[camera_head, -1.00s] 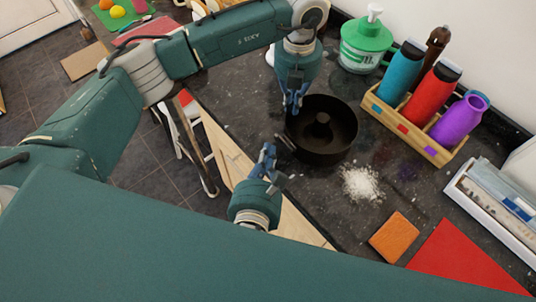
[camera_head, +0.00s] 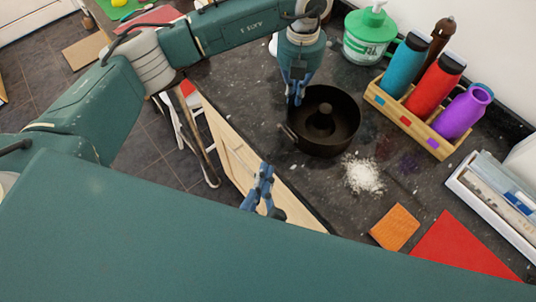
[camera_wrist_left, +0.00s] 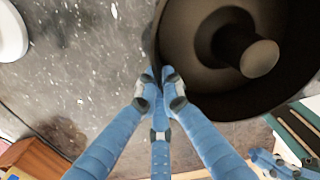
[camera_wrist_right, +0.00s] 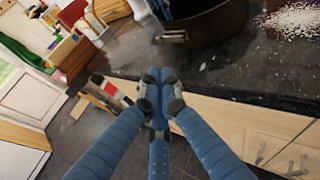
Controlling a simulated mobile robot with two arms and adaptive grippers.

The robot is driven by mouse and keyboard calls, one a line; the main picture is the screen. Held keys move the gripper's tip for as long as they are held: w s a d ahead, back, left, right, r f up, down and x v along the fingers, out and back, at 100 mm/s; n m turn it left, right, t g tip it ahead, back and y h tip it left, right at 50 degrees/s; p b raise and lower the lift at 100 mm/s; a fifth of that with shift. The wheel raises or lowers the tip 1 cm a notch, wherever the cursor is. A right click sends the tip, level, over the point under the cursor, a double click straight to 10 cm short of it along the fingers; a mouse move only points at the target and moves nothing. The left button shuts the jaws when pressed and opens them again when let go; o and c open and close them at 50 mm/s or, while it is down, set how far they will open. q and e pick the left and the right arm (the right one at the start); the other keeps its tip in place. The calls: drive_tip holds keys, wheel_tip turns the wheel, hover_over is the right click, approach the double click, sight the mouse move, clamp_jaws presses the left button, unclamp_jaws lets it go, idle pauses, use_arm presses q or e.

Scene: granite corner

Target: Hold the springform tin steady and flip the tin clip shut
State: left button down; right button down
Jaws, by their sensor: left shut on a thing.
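The dark springform tin (camera_head: 350,118) with a central tube stands on the granite worktop. My left gripper (camera_head: 296,100) is shut on the tin's rim at its upper left; the left wrist view shows the fingertips (camera_wrist_left: 163,76) together at the tin wall (camera_wrist_left: 215,103). The tin clip (camera_head: 289,132) is on the tin's left side, and it also shows in the right wrist view (camera_wrist_right: 174,37). I cannot tell whether it is fully closed. My right gripper (camera_head: 265,172) is below and left of the tin, apart from it, with fingertips together and empty (camera_wrist_right: 160,78).
White powder (camera_head: 363,175) is spilled beside the tin. A wooden crate (camera_head: 407,122) holds three bottles, with a green-lidded tub (camera_head: 369,37) behind. An orange square (camera_head: 395,227) and a red sheet (camera_head: 460,250) lie near the front.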

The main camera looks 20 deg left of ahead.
drive_tip(key=shift+v, duration=1.15)
use_arm(q)
drive_tip(key=c, duration=1.8)
unclamp_jaws()
drive_tip(key=shift+c, duration=0.2)
